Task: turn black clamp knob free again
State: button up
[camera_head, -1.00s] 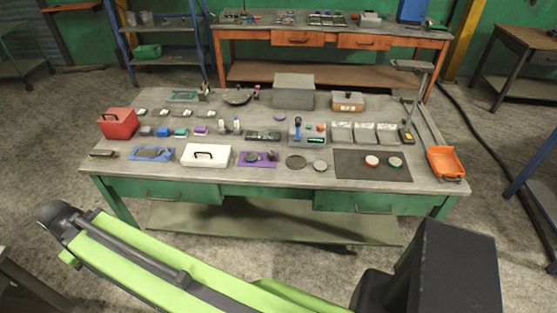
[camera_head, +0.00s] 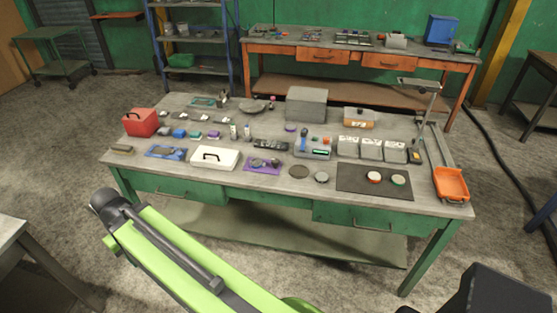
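A small dark piece with a raised part sits on a purple plate (camera_head: 254,168) near the front middle of the bench. It is too small to tell whether it is the black clamp knob. A lamp-like stand (camera_head: 432,105) with a dark foot rises at the bench's right side, and no knob can be made out on it. My green arm crosses the bottom of the view in front of the bench, apart from these things. My gripper is not in view.
The bench (camera_head: 230,187) is crowded with a red box (camera_head: 140,122), a white case (camera_head: 214,158), a grey box (camera_head: 306,104), a dark mat (camera_head: 355,180) and an orange tray (camera_head: 451,184). A grey table (camera_head: 20,240) stands at lower left. Open floor lies before the bench.

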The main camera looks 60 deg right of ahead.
aim_at(275, 162)
jog(key=i, duration=0.85)
jog(key=u, duration=0.05)
